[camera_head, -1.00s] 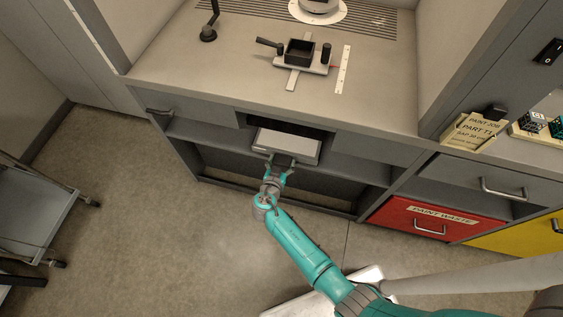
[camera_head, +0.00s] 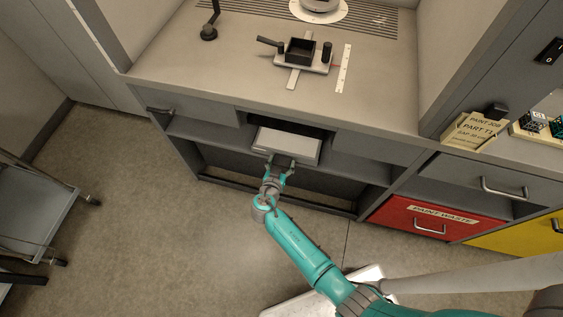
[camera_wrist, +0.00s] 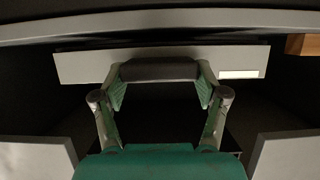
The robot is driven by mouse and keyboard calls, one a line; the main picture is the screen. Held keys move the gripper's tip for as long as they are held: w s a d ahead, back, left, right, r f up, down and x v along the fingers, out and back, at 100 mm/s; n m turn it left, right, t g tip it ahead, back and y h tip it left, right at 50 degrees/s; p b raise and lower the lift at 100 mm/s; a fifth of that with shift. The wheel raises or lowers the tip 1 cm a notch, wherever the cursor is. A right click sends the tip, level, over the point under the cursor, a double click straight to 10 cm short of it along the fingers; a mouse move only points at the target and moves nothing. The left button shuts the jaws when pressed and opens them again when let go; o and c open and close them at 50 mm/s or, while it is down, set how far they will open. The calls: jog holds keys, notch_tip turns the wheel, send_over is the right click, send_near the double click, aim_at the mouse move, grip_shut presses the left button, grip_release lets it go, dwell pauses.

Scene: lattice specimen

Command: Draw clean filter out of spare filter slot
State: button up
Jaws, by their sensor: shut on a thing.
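The clean filter (camera_head: 288,145) is a flat light-grey box sticking out of a dark slot under the worktop in the head view. In the wrist view its pale front face (camera_wrist: 82,66) spans the middle, with a white label at the right. My gripper (camera_head: 281,161) is at the filter's front edge. In the wrist view my gripper (camera_wrist: 161,82) has its two fingers on either side of a dark handle bar (camera_wrist: 160,70) on the filter's front and is shut on it. The filter's back part is hidden under the worktop.
The worktop (camera_head: 180,70) overhangs the slot (camera_head: 318,131). An open shelf bay (camera_head: 320,188) lies below. A red paint waste drawer (camera_head: 400,215) stands at the right and a cart (camera_head: 40,215) at the left. The floor (camera_head: 160,240) between is clear.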

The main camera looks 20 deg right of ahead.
jog(key=shift+s+a, duration=0.15)
jog(key=shift+s, duration=0.1)
jog(key=s+a, duration=0.7)
jog(key=s, duration=0.3)
jog(key=s+a, duration=0.8)
jog(key=s, duration=0.2)
jog(key=shift+s, duration=0.2)
dwell(2.5)
